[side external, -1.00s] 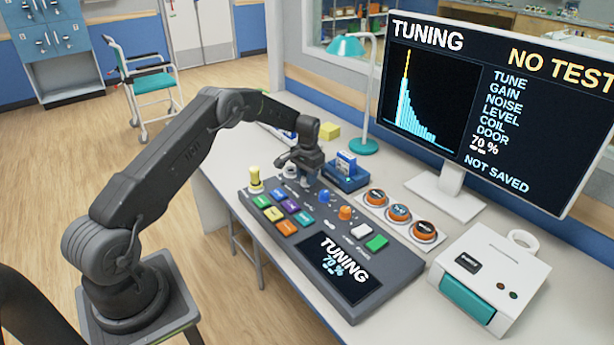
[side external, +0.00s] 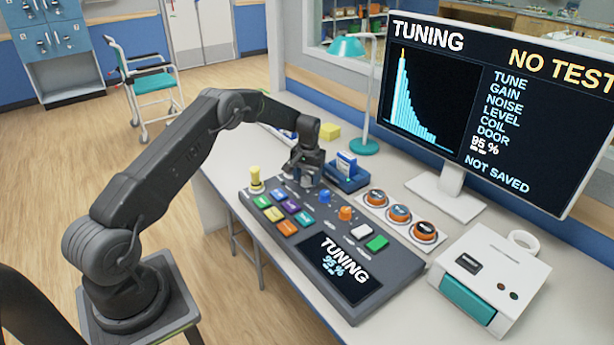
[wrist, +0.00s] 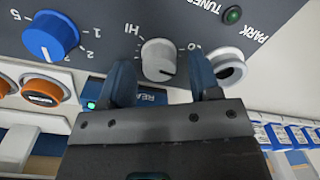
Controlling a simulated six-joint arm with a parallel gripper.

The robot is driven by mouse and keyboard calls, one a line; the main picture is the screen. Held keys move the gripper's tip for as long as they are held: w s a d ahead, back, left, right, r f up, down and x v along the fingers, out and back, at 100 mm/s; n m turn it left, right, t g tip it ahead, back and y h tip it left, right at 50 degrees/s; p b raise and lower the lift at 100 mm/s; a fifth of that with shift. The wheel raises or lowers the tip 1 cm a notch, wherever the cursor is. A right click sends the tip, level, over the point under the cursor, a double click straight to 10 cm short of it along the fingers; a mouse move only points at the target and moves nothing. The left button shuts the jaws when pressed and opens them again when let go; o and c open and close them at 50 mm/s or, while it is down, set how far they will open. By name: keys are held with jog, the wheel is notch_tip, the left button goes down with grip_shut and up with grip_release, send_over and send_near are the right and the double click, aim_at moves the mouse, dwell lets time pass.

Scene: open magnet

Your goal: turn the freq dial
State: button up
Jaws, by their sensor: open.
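A pale grey dial (wrist: 158,55) with a dark pointer line sits on the grey console, with "HI" and "LO" marked beside it. It lies between the two fingers of my gripper (wrist: 161,68) in the wrist view; its name label is not readable. The fingers stand apart on either side of it, and I cannot tell whether they touch it. In the side view my gripper (side external: 304,181) is low over the back of the console (side external: 405,283) and hides most of this dial. The console screen (side external: 338,266) reads "TUNING" and 95 %.
A blue dial (wrist: 50,36) is left of the pale dial, and a white ring-like part (wrist: 228,66) is close on its right. A green lamp (wrist: 233,15) is near "TUNED".

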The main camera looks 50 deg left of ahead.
aim_at(309, 178)
notch_tip(309, 178, up, 14)
jog(key=shift+w+d, duration=0.15)
jog(key=shift+d, duration=0.1)
dwell(0.4)
jog(key=shift+f, duration=0.1)
jog(key=s+d+r+m+t, duration=0.3)
jog(key=s+d+r, duration=1.1)
jog(key=d+r, duration=0.35)
jog(key=s+d+f+m+t, duration=0.1)
jog(key=s+d, duration=0.3)
jog(key=s, duration=0.6)
jog(key=s+d+f+m+t, duration=0.1)
jog(key=s+d, duration=0.3)
jog(key=s, duration=0.6)
jog(key=shift+s+d+f+m+t, duration=0.15)
jog(key=shift+s+f+m+t, duration=0.15)
jog(key=shift+m+t, duration=0.15)
